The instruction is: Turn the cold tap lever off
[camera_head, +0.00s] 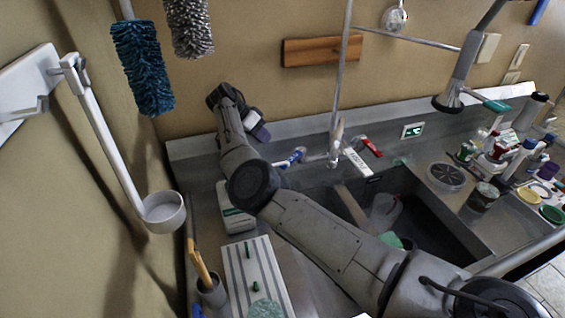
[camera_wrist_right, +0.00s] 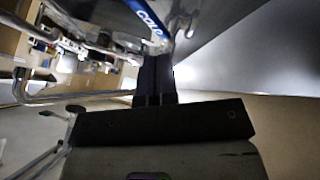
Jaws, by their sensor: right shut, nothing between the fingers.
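The cold tap lever is blue and shows in the head view (camera_head: 291,158), left of the faucet (camera_head: 335,145) at the back of the sink. In the right wrist view the blue lever (camera_wrist_right: 150,18), with white lettering reading like "COLD", is near the top, just beyond my fingertips. My right gripper (camera_head: 262,133) is up and left of the lever in the head view, by the back wall. Its dark fingers (camera_wrist_right: 156,62) are together and empty. I cannot tell whether they touch the lever. My left gripper is out of view.
A red lever (camera_head: 371,146) is right of the faucet. The sink basin (camera_head: 433,225) holds a pale jug. A striped board (camera_head: 233,275) and a cup with a wooden handle (camera_head: 212,291) stand at front left. Bottles crowd the right counter. A ladle (camera_head: 163,212) hangs at left.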

